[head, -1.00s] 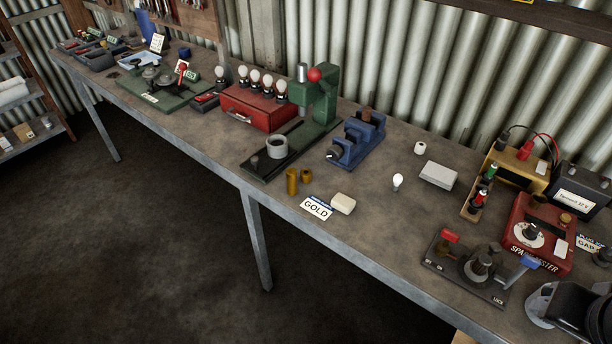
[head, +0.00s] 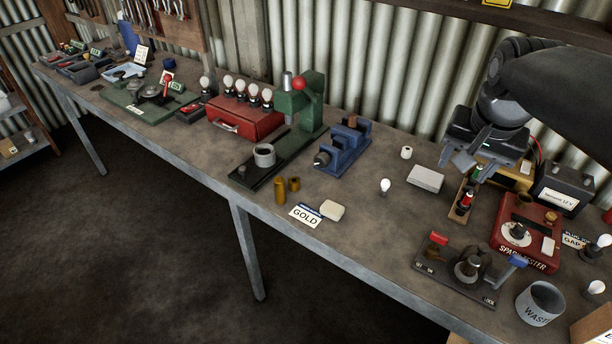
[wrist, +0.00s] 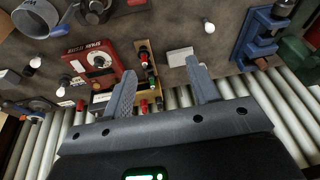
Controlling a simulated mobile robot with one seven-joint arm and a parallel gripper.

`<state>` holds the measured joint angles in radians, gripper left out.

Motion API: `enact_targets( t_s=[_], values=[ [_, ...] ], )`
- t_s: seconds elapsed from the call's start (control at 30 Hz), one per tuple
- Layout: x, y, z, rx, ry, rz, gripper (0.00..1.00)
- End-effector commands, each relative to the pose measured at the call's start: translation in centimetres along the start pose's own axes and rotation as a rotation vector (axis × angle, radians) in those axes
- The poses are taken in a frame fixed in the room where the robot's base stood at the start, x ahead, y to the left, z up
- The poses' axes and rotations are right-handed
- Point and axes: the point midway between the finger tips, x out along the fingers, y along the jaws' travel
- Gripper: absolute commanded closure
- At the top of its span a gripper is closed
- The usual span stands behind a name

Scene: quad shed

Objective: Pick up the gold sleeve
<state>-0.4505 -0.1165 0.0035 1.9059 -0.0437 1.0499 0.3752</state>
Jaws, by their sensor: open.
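Two small gold-brown cylinders stand side by side on the bench in the head view, a taller one (head: 280,190) and a shorter one (head: 294,184). They are behind a white card (head: 306,216) reading GOLD. I cannot tell which is the gold sleeve. My gripper (head: 463,164) is open above the bench's back right, well to the right of both cylinders. In the wrist view, its two fingers (wrist: 160,70) are spread apart with nothing held between them. Neither gold cylinder shows clearly in the wrist view.
A pale block (head: 332,210) lies beside the card. The green press (head: 300,110) and blue vise (head: 342,148) stand behind the cylinders. A bulb (head: 385,186), white box (head: 426,178) and red spark tester (head: 524,234) lie to the right. Bench space before the bulb is clear.

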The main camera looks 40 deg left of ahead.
Motion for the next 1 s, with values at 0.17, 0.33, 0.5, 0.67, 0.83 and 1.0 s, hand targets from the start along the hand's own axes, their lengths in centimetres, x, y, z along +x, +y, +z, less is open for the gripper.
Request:
enact_targets(
  t_s=[0.17, 0.33, 0.5, 0.67, 0.83, 1.0],
  values=[
    [2.9, -7.8, -2.8, -0.031, -0.054, -0.003, 0.46],
    [6.0, -15.6, -3.8, -0.053, -0.097, 0.003, 0.46],
    [9.6, -23.7, -3.0, -0.075, -0.135, 0.016, 0.46],
    [12.8, -30.5, -1.0, -0.093, -0.161, 0.032, 0.46],
    [14.9, -34.7, 0.9, -0.102, -0.175, 0.045, 0.46],
    [16.2, -35.9, 1.7, -0.104, -0.18, 0.05, 0.46]
  ],
)
